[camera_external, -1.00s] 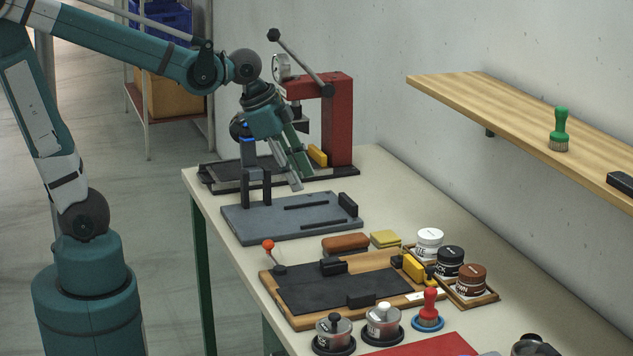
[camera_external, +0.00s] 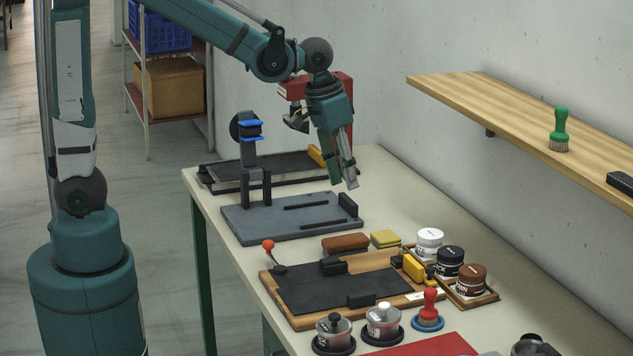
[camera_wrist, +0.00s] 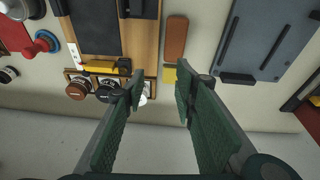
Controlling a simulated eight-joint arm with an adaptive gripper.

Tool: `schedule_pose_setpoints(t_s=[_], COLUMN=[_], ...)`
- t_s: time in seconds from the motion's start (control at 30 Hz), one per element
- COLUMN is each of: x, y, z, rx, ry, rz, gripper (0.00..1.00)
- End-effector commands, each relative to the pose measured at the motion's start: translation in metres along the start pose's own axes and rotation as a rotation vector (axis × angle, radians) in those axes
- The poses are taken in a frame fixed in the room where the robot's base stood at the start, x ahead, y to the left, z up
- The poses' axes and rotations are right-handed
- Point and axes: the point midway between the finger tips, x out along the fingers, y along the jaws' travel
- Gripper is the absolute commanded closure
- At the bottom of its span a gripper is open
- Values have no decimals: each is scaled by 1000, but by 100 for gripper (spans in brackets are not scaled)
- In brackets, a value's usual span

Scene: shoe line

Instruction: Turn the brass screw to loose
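I cannot make out a brass screw for certain in either view. A grey plate (camera_external: 285,222) carries an upright stand (camera_external: 249,160) with a black round part and blue pieces at its left end. My gripper (camera_external: 350,184) points down above the right end of this plate, near its black end block (camera_external: 348,204). In the wrist view my gripper (camera_wrist: 158,86) has its two fingers spread, with nothing between them. The grey plate (camera_wrist: 262,45) lies to the right of the fingers there. A yellow clamp (camera_external: 413,268) sits on the wooden board (camera_external: 300,318).
A red press (camera_external: 344,95) stands behind my gripper. A brown brush (camera_external: 345,243), a yellow sponge (camera_external: 385,239) and jars (camera_external: 450,261) lie in front. A wooden shelf (camera_external: 500,108) juts from the wall. The table (camera_external: 400,190) is bare along the wall.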

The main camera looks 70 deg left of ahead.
Motion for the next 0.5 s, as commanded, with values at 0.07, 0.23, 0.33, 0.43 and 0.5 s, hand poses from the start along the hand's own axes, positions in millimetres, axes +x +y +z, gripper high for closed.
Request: schedule_pose_setpoints(t_s=[0.07,0.23,0.33,0.43,0.5], x=[2,12,19,27,33], y=[8,23,32,42,48], z=[-10,-26,-34,-42,-47], rx=[-54,-184,-259,-334,-387], ry=[-16,-50,-70,-88,-102], rz=[-2,-11,-19,-29,-37], gripper=[72,72,72,72,72])
